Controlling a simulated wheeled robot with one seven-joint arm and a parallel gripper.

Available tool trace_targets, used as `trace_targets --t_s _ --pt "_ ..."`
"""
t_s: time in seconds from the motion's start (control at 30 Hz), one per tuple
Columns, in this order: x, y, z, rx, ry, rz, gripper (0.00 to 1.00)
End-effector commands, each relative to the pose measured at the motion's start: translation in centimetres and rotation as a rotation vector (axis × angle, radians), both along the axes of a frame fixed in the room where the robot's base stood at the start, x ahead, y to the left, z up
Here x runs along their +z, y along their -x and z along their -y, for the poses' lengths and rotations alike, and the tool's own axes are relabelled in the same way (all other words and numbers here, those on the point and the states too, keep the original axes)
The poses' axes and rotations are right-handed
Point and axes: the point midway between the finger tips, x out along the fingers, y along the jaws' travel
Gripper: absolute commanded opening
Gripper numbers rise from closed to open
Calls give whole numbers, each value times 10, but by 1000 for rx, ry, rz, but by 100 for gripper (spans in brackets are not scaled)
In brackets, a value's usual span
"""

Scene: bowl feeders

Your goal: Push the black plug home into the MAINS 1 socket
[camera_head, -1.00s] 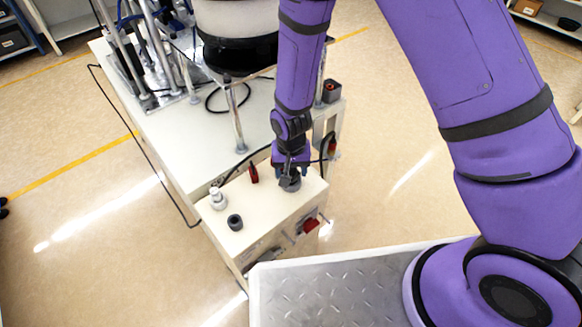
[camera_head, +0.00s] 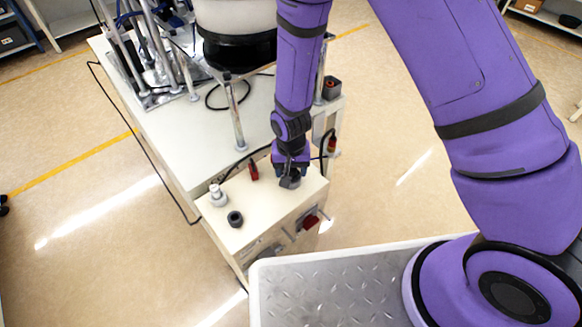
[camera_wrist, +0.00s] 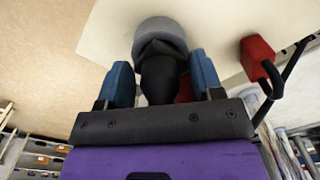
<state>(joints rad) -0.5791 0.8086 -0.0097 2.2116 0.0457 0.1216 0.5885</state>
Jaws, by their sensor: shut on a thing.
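My gripper (camera_head: 289,168) is over the top of the cream box, by a grey round socket. In the wrist view my gripper's blue fingers (camera_wrist: 162,85) are shut on the black plug (camera_wrist: 160,82). The plug's front end meets the grey round socket (camera_wrist: 162,30), whose rim shows beyond it. How deep the plug sits is hidden. No MAINS 1 label is readable, so I cannot tell which socket this is by name.
On the cream box top (camera_head: 262,205) stand a dark ring-shaped socket (camera_head: 235,219), a pale upright fitting (camera_head: 217,195) and a red part (camera_head: 253,171). The wrist view shows a red part (camera_wrist: 257,56) with a black cable beside the socket.

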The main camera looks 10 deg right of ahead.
Motion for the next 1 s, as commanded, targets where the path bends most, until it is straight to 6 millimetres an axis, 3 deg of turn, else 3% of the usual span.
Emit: trace_targets --t_s 0.27,0.3,0.4,0.6,0.67,1.0 --pt "-1 0 0 0 0 -1 28" --pt "-1 0 0 0 0 -1 65" --pt "-1 0 0 0 0 0 88" --pt "-1 0 0 0 0 0 90" --pt "-1 0 0 0 0 -1 100" --pt "4 0 0 0 0 1 100"
